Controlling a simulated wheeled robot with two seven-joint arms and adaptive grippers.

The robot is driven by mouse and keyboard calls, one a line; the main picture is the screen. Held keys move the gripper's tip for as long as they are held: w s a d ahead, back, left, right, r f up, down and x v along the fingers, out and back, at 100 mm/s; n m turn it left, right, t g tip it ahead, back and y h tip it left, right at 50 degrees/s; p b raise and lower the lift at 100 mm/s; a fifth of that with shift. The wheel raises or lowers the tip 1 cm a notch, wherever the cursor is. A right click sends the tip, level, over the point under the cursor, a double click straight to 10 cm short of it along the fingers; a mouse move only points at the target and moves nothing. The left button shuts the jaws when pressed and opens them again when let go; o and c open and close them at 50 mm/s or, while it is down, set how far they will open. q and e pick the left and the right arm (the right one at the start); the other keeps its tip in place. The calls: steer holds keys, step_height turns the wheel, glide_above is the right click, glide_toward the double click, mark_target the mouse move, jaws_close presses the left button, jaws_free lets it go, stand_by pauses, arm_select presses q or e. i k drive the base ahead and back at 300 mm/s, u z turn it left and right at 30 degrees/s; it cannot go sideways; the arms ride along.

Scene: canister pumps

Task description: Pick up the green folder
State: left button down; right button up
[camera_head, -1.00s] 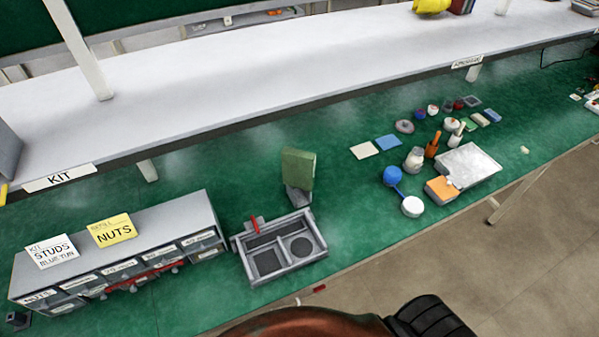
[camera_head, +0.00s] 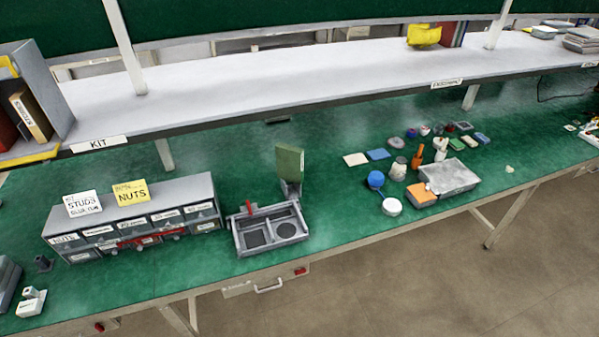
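A green folder (camera_head: 289,161) stands upright in a small grey holder (camera_head: 291,188) on the green bench top, just behind a grey tray with compartments. Its broad face shows and nothing covers it. Neither of my grippers shows in the head view now.
A grey drawer unit (camera_head: 135,218) with label cards on top stands left of the grey tray (camera_head: 243,251). Bottles, a blue-capped item (camera_head: 376,179) and a grey box (camera_head: 450,178) stand to the right. A white shelf (camera_head: 290,75) runs above the back of the bench. Green surface beside the folder is clear.

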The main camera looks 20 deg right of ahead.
mark_target(290, 158)
steer(key=z, duration=0.95)
steer(key=i, duration=0.1)
steer(key=u, duration=0.05)
